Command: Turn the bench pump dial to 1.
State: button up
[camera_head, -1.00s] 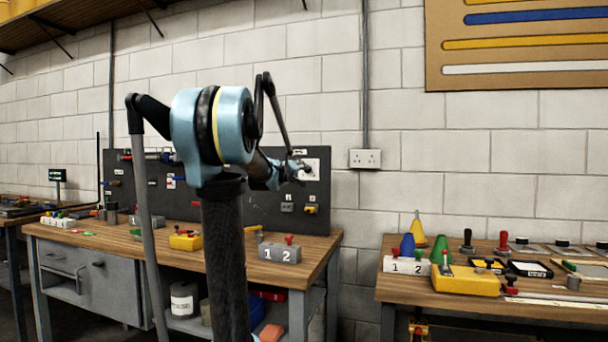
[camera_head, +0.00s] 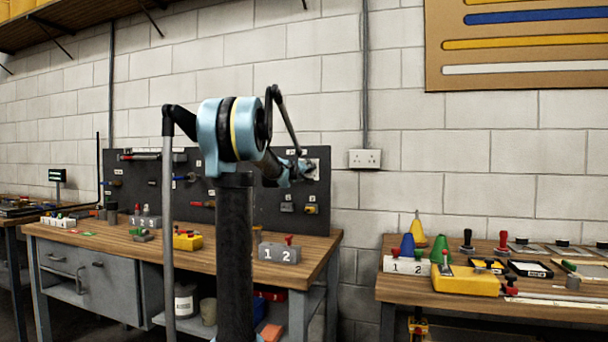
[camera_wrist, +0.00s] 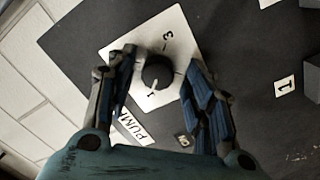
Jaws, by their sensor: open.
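The bench pump dial (camera_wrist: 157,72) is a round black knob on a white plate (camera_wrist: 185,30) on the dark board. The plate shows a 3 above the knob and a small mark that looks like a 1 below it. A light mark shows on the knob's lower edge; I cannot tell its exact setting. A label reading PUM (camera_wrist: 133,128) is partly covered by my left finger. My gripper (camera_wrist: 162,66) is open, its fingers on either side of the knob in the wrist view, with no clear contact. In the head view, my gripper (camera_head: 300,170) is in front of the plate (camera_head: 313,163).
The board (camera_head: 262,222) stands behind a wooden workbench (camera_head: 215,238). A grey block marked 1 and 2 (camera_head: 279,254) and a yellow box (camera_head: 187,241) are on it. A second bench (camera_head: 400,284) with cones and tools stands right. A tag marked 1 (camera_wrist: 285,86) is near the dial.

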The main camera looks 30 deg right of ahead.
jog(key=c, duration=1.1)
jog(key=shift+n, duration=0.7)
jog(key=o, duration=1.1)
